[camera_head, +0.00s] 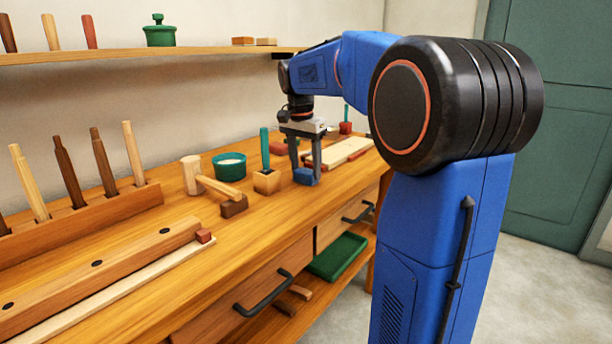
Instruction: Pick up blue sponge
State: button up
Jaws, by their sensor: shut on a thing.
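The blue sponge (304,176) is a small blue block near the front edge of the wooden workbench, in the head view. My gripper (305,172) points down over it, with one finger on each side. The fingers are shut on the sponge. The sponge is at about bench height; whether it touches the bench top cannot be told. Parts of it are hidden behind the fingers.
A mallet (212,182), a green bowl (229,165) and a pale board (345,152) are near. A shelf (150,54) runs above. Drawer handles (262,293) jut from the front.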

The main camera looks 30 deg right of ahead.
aim_at(305, 171)
notch_tip(305, 171, up, 10)
dwell(0.6)
jog(key=o, duration=0.4)
jog(key=c, duration=0.3)
jog(key=shift+w, duration=0.1)
